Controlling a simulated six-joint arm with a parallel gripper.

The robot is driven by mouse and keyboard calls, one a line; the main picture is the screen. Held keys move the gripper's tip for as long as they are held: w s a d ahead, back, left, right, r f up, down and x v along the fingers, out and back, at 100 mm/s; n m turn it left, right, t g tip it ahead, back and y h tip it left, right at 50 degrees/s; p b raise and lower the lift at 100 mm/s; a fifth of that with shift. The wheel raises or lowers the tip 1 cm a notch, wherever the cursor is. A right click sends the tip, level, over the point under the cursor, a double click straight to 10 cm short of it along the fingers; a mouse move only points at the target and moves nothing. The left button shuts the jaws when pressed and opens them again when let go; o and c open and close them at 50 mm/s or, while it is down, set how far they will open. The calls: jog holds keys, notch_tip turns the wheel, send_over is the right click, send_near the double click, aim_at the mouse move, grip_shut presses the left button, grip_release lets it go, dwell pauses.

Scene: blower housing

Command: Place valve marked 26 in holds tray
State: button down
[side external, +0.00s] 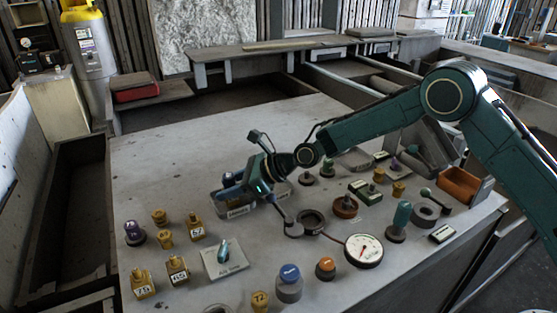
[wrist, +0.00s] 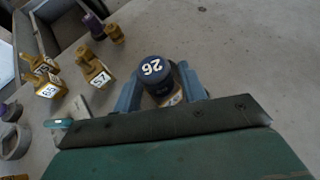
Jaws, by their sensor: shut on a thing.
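The valve marked 26 (wrist: 154,70) has a dark blue cap with white digits and shows in the wrist view between the light-blue fingers of my gripper (wrist: 160,82). My gripper is shut on it. In the side external view my gripper (side external: 234,190) is low over the middle of the bench, and the valve is mostly hidden by the fingers. A small grey tray with a white label (side external: 238,211) shows just below the fingers there; its wording is too small to read. I cannot tell whether the valve touches the bench or a tray.
Brass valves with white tags (side external: 178,268) stand at the left of the bench, with a purple-capped one (side external: 133,231). A plate with a teal lever (side external: 224,257), a round gauge (side external: 364,250) and a blue knob (side external: 289,275) stand in front. An orange bin (side external: 459,186) is at right.

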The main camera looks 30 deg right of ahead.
jog(key=c, duration=0.8)
grip_release()
jog(key=shift+f, duration=0.15)
jog(key=shift+v, duration=0.9)
jog(key=v, duration=1)
jog(key=shift+d, duration=0.15)
jog(key=shift+r, duration=0.2)
